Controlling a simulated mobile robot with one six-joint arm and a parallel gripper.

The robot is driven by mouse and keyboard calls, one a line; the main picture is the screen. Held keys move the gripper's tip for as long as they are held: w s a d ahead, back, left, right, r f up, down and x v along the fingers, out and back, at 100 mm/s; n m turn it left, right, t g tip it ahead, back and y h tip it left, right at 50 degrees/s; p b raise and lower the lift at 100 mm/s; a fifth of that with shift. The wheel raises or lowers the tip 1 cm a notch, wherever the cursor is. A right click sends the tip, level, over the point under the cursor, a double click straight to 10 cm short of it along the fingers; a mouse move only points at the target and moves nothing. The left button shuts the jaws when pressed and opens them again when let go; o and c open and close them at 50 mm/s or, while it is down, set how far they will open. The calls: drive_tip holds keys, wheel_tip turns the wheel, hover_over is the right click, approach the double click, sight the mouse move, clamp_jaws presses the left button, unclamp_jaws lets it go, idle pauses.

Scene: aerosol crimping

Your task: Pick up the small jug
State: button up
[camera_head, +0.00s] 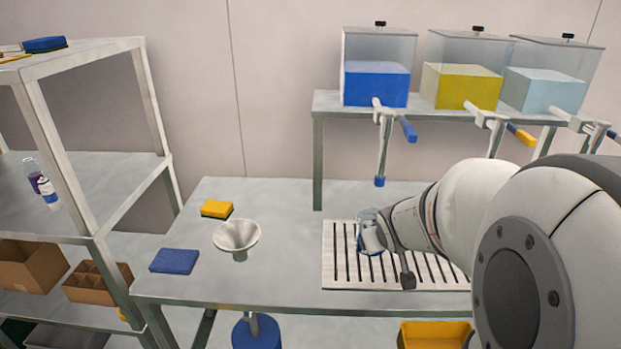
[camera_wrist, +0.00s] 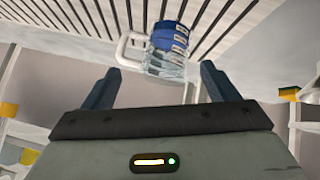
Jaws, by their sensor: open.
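The small jug is a clear vessel with a handle and blue at one end. It stands on the slatted drip tray (camera_head: 340,270), and its rim (camera_head: 366,214) shows in the head view while my wrist hides much of the rest. In the wrist view, the jug (camera_wrist: 168,48) appears upside down, ahead of my gripper (camera_wrist: 158,82), with its pale handle to the left. My gripper's dark fingers are apart, one to each side of the jug's line. The jug lies just beyond the fingertips, and I see no contact.
A blue tank (camera_head: 375,84), a yellow tank (camera_head: 461,87) and a pale tank (camera_head: 543,91) stand on a raised shelf with taps. A funnel (camera_head: 237,235), yellow sponge (camera_head: 216,208) and blue sponge (camera_head: 174,260) lie left.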

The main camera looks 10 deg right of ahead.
sight(364, 216)
drive_tip(key=o, duration=0.4)
drive_tip(key=w+d+t, duration=0.1)
drive_tip(key=w, duration=0.1)
drive_tip(key=w+d+n+t+y+p, duration=0.1)
drive_tip(key=w+d, duration=0.1)
drive_tip(key=w+d+f+t+y, duration=0.1)
drive_tip(key=shift+w+d+n+p, duration=0.25)
drive_tip(key=shift+w+n+p, duration=0.15)
drive_tip(key=shift+w+a+f+n+t+y+p, duration=0.3)
drive_tip(key=shift+w+f+y, duration=0.45)
drive_tip(key=shift+w, duration=0.4)
drive_tip(key=shift+w+a+f+n+t+y+p, duration=0.3)
drive_tip(key=shift+w+a+f+y, duration=0.2)
drive_tip(key=shift+w+y, duration=0.55)
drive_tip(key=shift+w+a+f+n+t+y+p, duration=0.2)
drive_tip(key=shift+w+a+f+t+y+p, duration=0.15)
drive_tip(key=shift+w+f+y, duration=0.65)
